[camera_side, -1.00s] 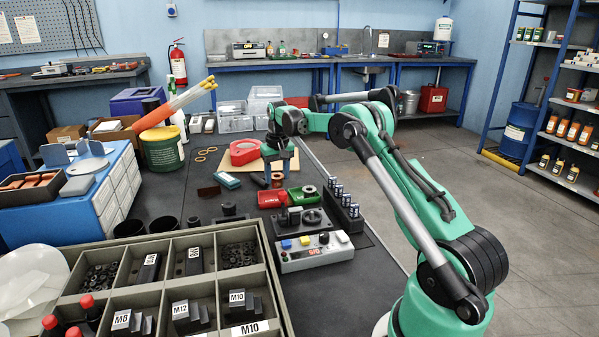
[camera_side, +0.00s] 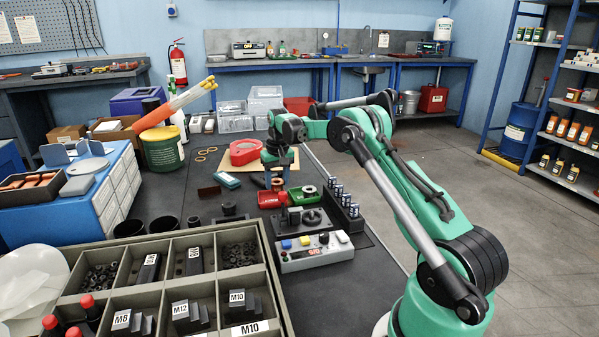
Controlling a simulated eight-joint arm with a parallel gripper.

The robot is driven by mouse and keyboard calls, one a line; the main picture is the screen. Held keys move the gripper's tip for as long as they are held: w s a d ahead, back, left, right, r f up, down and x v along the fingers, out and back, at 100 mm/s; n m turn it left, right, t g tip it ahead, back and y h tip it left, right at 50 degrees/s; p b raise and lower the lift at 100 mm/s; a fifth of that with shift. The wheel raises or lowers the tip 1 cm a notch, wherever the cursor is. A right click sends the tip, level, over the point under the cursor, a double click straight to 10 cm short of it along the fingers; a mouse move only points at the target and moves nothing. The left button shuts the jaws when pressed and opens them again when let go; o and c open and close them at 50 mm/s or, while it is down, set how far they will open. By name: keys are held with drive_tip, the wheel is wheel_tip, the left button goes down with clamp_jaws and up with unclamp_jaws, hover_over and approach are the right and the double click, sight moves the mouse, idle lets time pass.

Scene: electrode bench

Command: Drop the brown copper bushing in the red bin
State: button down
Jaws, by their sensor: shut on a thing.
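The brown copper bushing (camera_side: 277,184) is a small brown ring below my gripper (camera_side: 277,178). My gripper points down and is shut on it, though the fingertips are small and partly dark in the picture. The red bin (camera_side: 271,201) is a small open tray on the dark bench, just in front of and below the bushing. The bushing appears over the bin's far edge; I cannot tell its exact height above the bin.
A control box (camera_side: 316,254) and a dark fixture stand in front.

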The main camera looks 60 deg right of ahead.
drive_tip(key=shift+f, duration=0.95)
idle(0.3)
drive_tip(key=shift+c, duration=1.1)
unclamp_jaws()
drive_tip(key=shift+r, duration=0.15)
drive_tip(key=r, duration=0.5)
drive_tip(key=shift+s+a+r, duration=0.2)
drive_tip(key=shift+s, duration=0.1)
drive_tip(key=shift+r, duration=2.5)
